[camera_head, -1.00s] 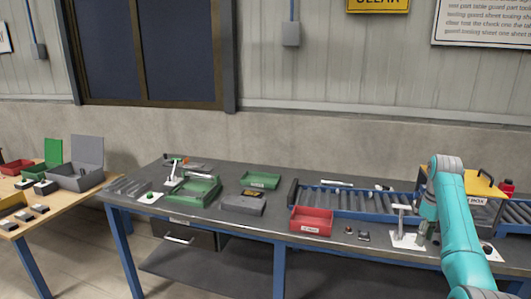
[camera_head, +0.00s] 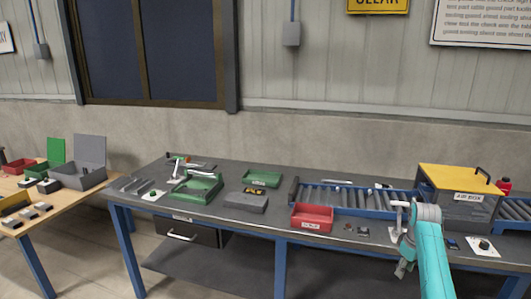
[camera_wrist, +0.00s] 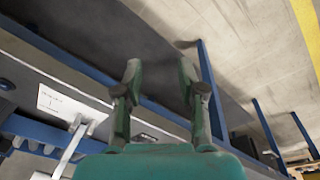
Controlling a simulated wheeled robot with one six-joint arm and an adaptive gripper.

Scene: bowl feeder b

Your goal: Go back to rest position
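My gripper (camera_head: 403,266) hangs at the front edge of the dark workbench (camera_head: 265,224), at the lower right of the head view, below my teal arm. In the wrist view my gripper (camera_wrist: 159,68) has its two green fingers apart, with nothing between them. The bench edge and the floor show beyond the fingers. A white stand (camera_head: 398,212) on the bench is partly hidden behind my arm. It appears to show also at the lower left of the wrist view, beside a white label plate.
A yellow-lidded grey box (camera_head: 462,185) stands at the right, by a blue roller conveyor (camera_head: 335,196). A red bin (camera_head: 312,217), green trays (camera_head: 262,179) and a grey block (camera_head: 245,203) lie on the bench. A wooden table (camera_head: 50,208) with boxes stands at the left. Floor shows between the tables.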

